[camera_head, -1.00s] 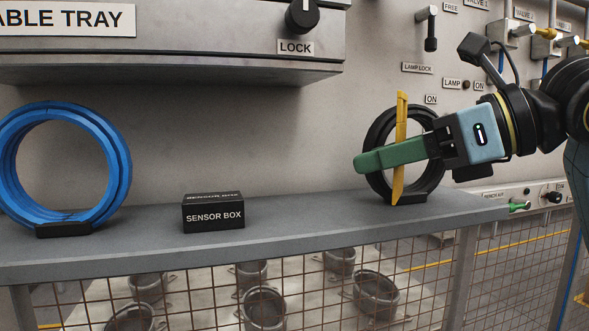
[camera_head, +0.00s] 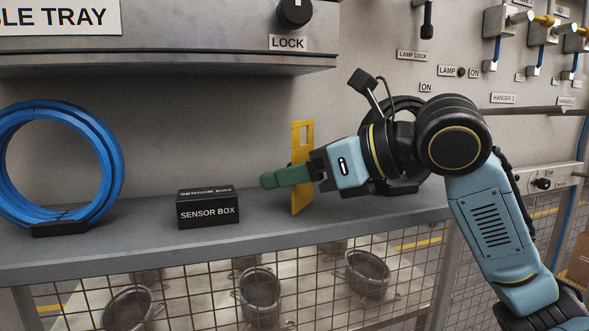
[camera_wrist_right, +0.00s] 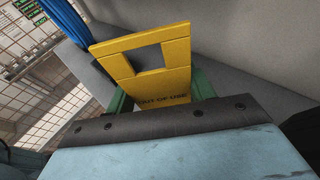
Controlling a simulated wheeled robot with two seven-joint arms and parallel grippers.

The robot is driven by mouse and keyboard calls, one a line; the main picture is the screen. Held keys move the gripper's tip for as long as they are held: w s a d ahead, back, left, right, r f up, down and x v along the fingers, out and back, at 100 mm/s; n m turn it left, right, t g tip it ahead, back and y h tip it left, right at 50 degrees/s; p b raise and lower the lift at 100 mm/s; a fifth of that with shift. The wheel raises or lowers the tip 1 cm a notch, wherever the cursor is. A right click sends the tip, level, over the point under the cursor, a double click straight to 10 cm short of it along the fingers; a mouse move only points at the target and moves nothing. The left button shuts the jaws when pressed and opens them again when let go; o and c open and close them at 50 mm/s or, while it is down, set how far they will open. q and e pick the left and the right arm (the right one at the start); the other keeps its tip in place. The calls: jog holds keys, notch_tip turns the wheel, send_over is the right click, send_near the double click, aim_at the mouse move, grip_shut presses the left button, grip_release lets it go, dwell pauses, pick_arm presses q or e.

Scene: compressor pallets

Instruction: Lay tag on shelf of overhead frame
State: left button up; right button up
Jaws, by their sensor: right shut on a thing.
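My right gripper (camera_head: 287,176) is shut on a yellow tag (camera_head: 302,150) and holds it upright above the grey shelf (camera_head: 330,221) in the head view. The tag has a rectangular cut-out near its top. In the right wrist view the tag (camera_wrist_right: 150,75) reads "OUT OF USE", and the green fingers (camera_wrist_right: 203,88) show beside it. Whether the tag's lower end touches the shelf cannot be told. My left gripper is not in view.
A black sensor box (camera_head: 208,208) stands on the shelf left of my gripper. A blue ring (camera_head: 112,165) stands at the far left. A black ring (camera_head: 408,104) stands behind my right wrist. A cable tray (camera_head: 200,63) overhangs the shelf. Wire mesh (camera_head: 400,262) is below.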

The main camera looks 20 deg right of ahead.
jog(key=o, duration=0.5)
jog(key=shift+f, duration=0.15)
jog(key=o, duration=0.5)
jog(key=shift+r, duration=0.25)
jog(key=shift+s+d, duration=0.2)
jog(key=shift+d, duration=0.1)
jog(key=b+v, duration=0.2)
jog(key=v, duration=0.9)
jog(key=shift+s+d+r, duration=0.1)
jog(key=shift+s, duration=0.1)
